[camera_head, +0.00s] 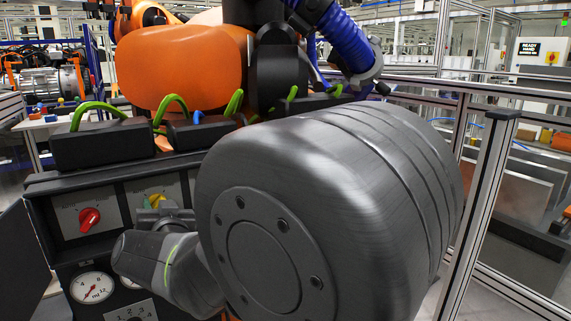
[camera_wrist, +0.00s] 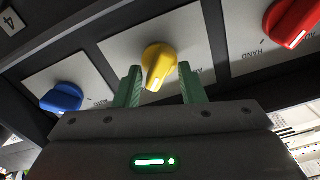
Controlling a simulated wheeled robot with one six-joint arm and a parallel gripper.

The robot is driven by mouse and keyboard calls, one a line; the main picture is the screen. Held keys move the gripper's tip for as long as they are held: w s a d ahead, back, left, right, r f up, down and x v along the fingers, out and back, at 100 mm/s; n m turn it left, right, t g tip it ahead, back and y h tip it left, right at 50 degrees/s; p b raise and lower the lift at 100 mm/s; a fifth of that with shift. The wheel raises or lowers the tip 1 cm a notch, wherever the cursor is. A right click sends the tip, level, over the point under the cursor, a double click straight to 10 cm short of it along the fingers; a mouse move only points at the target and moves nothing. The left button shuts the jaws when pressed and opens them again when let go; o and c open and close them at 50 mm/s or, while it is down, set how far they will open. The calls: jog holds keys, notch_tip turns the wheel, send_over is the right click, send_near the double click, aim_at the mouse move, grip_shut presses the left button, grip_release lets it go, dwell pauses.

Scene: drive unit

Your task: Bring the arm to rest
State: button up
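My gripper (camera_wrist: 159,88) is in front of a yellow knob (camera_wrist: 157,62) on the drive unit's panel. Its two green fingers stand on either side of the knob, apart, with small gaps visible between them and it. The gripper looks open and holds nothing. In the head view my gripper (camera_head: 158,212) is a small grey shape in front of the yellow knob (camera_head: 156,200), and its fingers cannot be made out there. My large dark grey arm links cover the centre and right of that view.
A red knob (camera_head: 89,219) is left of the yellow one. A blue knob (camera_wrist: 62,97) shows in the wrist view. A pressure gauge (camera_head: 91,288) sits below. An open door (camera_head: 22,262) stands at left. An orange robot (camera_head: 185,68) is behind; an aluminium frame (camera_head: 482,190) is at right.

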jog(key=n+p, duration=0.2)
jog(key=n, duration=0.2)
jog(key=shift+a, duration=0.1)
dwell(0.4)
